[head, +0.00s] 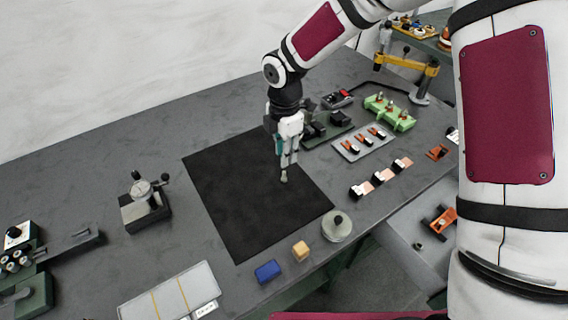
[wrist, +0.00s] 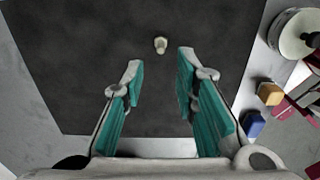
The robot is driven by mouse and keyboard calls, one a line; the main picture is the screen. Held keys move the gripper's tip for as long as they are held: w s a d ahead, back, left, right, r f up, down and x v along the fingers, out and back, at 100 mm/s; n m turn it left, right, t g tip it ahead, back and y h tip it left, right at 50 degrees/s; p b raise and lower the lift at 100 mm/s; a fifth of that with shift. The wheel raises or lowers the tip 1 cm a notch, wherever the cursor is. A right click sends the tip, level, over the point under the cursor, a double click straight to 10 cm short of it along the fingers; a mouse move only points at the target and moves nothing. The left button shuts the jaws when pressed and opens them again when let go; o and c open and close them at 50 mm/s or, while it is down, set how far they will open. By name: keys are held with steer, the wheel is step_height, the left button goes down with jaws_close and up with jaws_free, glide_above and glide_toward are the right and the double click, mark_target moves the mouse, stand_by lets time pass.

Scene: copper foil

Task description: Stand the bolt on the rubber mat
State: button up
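The black rubber mat (head: 225,190) lies flat on the grey bench; it fills much of the wrist view (wrist: 70,70). A small pale bolt (head: 284,178) is on the mat, right of its middle in the head view. It looks upright, but it is small. In the wrist view the bolt (wrist: 160,46) is beyond the fingertips, roughly in line with the gap between them. My gripper (head: 287,160) points down just above the bolt. In the wrist view my gripper (wrist: 160,65) is open, with teal finger pads apart and nothing between them.
A round metal piece (head: 337,226), a wooden block (head: 301,251) and a blue block (head: 268,271) sit near the mat's front edge. A dial gauge stand (head: 145,201) is left of the mat. Trays and a green rack (head: 390,112) stand to the right.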

steer(key=s+d+r+m+t+h, duration=0.1)
steer(key=s+d+r+m, duration=0.3)
steer(key=r, duration=0.3)
steer(key=s+d+r+m+t, duration=0.1)
steer(key=s+d+r+m, duration=0.25)
steer(key=d+r, duration=0.3)
steer(key=s+d+r+m+t+h, duration=0.1)
steer(key=s+d+r+m, duration=0.3)
steer(key=r, duration=0.4)
steer(key=s+d+r+m+t+y, duration=0.1)
steer(key=s+d+r+m, duration=0.1)
steer(key=s+m, duration=0.4)
steer(key=s+d+r+m+t, duration=0.1)
steer(key=s+d+r+m, duration=0.2)
steer(key=s+m, duration=0.4)
steer(key=shift+s+d+y, duration=0.3)
steer(key=shift+d+y, duration=0.1)
